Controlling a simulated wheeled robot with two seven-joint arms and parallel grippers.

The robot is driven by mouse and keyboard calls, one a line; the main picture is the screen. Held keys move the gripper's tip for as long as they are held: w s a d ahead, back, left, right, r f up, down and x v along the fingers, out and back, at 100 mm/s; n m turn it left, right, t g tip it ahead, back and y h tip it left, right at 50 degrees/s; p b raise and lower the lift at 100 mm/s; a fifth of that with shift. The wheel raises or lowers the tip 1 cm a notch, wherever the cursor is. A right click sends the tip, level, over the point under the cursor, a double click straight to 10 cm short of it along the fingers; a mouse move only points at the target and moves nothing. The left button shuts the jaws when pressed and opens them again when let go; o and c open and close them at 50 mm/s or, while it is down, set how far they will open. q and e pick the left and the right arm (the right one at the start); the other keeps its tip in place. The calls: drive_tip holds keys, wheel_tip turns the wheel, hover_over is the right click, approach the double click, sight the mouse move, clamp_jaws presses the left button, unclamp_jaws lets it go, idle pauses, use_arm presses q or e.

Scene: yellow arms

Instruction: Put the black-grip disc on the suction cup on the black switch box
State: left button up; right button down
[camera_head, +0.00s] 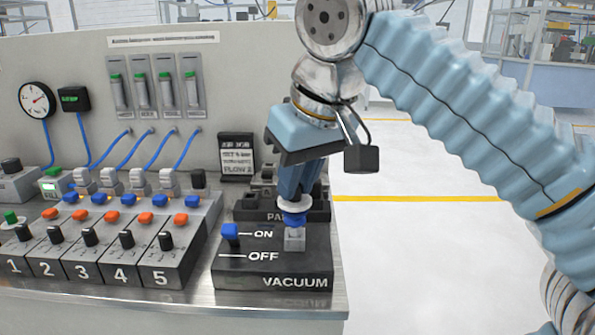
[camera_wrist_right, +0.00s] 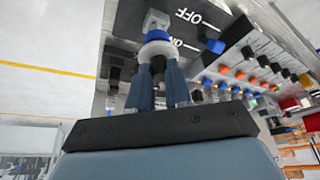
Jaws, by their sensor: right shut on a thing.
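The black switch box (camera_head: 240,279) marked VACUUM sits at the bench's front right. A blue suction cup (camera_head: 294,220) stands on its grey post at the box's right side. My right gripper (camera_head: 295,196) points down over the cup and is shut on the disc. The disc's pale rim (camera_head: 293,206) shows between the fingertips and the cup. In the right wrist view the pale disc (camera_wrist_right: 156,50) lies right against the blue cup (camera_wrist_right: 157,34); I cannot tell whether they touch. My left gripper is not in view.
A blue switch lever (camera_head: 230,232) stands beside ON, left of the cup. A dark tray (camera_head: 252,207) and a small sign (camera_head: 237,155) are behind the box. Numbered valve blocks (camera_head: 90,262) stand to the left. Open floor lies right of the bench.

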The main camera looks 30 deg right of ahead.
drive_tip(key=shift+f+b, duration=0.45)
drive_tip(key=shift+f, duration=0.15)
drive_tip(key=c, duration=1)
unclamp_jaws()
drive_tip(key=p+v, duration=0.1)
drive_tip(key=v, duration=0.6)
drive_tip(key=shift+s+r+p, duration=0.1)
drive_tip(key=shift+r+p, duration=0.2)
